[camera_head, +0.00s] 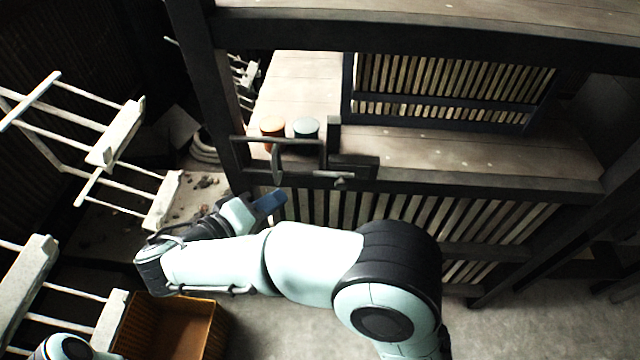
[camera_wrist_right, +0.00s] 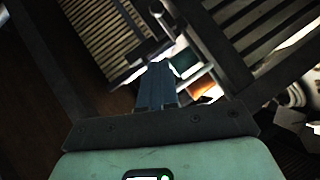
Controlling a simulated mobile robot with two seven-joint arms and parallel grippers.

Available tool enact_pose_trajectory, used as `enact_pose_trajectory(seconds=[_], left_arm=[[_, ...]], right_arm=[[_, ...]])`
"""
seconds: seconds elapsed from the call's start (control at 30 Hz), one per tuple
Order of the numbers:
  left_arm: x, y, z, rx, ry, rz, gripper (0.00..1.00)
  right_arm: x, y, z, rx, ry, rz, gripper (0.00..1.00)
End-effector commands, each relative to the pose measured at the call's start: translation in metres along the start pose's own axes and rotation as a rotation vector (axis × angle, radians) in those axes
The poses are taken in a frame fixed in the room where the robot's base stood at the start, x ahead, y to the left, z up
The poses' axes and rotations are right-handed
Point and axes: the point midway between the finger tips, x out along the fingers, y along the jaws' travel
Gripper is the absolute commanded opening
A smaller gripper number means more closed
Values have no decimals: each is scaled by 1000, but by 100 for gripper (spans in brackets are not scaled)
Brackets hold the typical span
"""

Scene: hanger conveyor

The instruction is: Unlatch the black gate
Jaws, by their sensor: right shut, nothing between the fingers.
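The black gate (camera_head: 440,180) has a dark frame with pale slats below its top rail. A dark latch with a small grey bolt (camera_head: 342,176) sits on the top rail. A dark bar with a curved, hanging piece (camera_head: 277,165) is left of it. My right gripper (camera_head: 270,203) has blue fingers, shut and empty, just below the curved piece. In the right wrist view the shut fingers (camera_wrist_right: 157,85) point toward dark metalwork and a rod (camera_wrist_right: 150,45); whether they touch it I cannot tell. My left gripper is not in view.
White hanger racks (camera_head: 120,130) fill the left side. A dark post (camera_head: 205,80) rises at the left.

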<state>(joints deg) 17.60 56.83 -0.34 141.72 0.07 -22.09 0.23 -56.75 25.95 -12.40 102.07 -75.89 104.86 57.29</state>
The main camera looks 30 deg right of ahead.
Motion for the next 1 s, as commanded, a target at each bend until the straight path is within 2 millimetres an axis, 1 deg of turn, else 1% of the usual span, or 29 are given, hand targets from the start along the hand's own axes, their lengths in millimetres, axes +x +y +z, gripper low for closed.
enact_pose_trajectory(seconds=[0.13, 0.23, 0.37, 0.5, 0.63, 0.7, 0.8, 1.0], left_arm=[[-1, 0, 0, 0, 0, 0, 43], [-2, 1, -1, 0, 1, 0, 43], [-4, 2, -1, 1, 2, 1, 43], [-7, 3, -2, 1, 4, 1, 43], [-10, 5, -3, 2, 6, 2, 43], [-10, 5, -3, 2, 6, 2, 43], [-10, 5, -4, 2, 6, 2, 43], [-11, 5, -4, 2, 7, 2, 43]], right_arm=[[9, 0, 0, -1, -2, 0, 0], [23, 0, 0, -2, -4, 1, 0], [50, 1, 1, -2, -5, 1, 0], [81, 1, 1, -3, -5, 1, 0], [106, 1, 2, -3, -4, 0, 0], [112, 0, 12, -5, -3, -1, 0], [121, 0, 20, -5, -1, -1, 0], [128, -1, 28, -3, -1, -1, 0]])
